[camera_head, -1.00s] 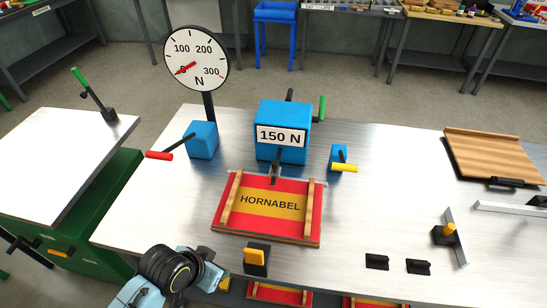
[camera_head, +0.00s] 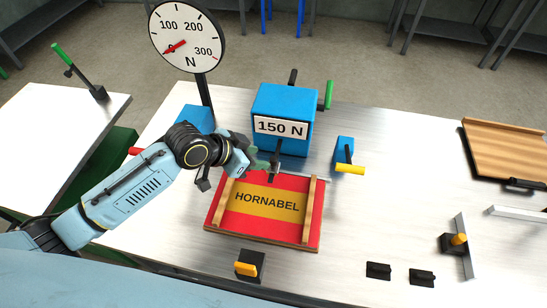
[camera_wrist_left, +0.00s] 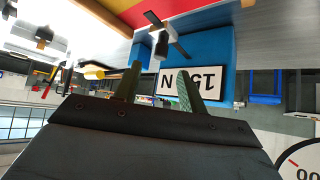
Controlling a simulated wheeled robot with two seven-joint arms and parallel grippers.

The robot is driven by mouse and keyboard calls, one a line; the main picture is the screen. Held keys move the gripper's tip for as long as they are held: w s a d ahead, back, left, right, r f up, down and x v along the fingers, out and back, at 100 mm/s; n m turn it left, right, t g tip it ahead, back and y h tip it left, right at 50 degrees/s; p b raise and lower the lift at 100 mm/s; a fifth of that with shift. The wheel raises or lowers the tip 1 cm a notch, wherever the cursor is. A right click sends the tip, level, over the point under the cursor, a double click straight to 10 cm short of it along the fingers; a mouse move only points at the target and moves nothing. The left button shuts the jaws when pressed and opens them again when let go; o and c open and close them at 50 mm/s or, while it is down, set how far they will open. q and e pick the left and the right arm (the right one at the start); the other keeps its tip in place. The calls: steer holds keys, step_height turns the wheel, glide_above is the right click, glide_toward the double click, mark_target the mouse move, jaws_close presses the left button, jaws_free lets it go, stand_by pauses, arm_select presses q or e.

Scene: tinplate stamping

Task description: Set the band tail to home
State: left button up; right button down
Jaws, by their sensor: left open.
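No part is marked as the band tail, so I cannot tell which piece it is. A blue block (camera_head: 290,100) labelled 150 N stands on the steel table, with a dark bar and crosspiece (camera_head: 276,152) at its lower front. My left gripper (camera_head: 264,167) is open beside this dark bar, at the back edge of the HORNABEL panel (camera_head: 262,201). In the left wrist view the open fingers (camera_wrist_left: 160,75) point at the block, and the dark crosspiece (camera_wrist_left: 161,42) lies just beyond their tips. I cannot tell if they touch. My right gripper is not in view.
A round gauge (camera_head: 190,28) reads near zero. A yellow-handled lever (camera_head: 350,169) stands right of the block, a green handle (camera_head: 329,95) on its side. A red handle (camera_head: 136,151) is partly behind my left arm. Black clips (camera_head: 378,271) and a wooden board (camera_head: 505,150) lie right.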

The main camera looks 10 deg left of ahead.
mark_target(272, 159)
arm_select(q)
steer(key=x, duration=0.7)
steer(key=shift+w+d+f+b, duration=0.2)
steer(key=shift+f+b, duration=0.05)
steer(key=shift+b, duration=0.05)
jaws_close()
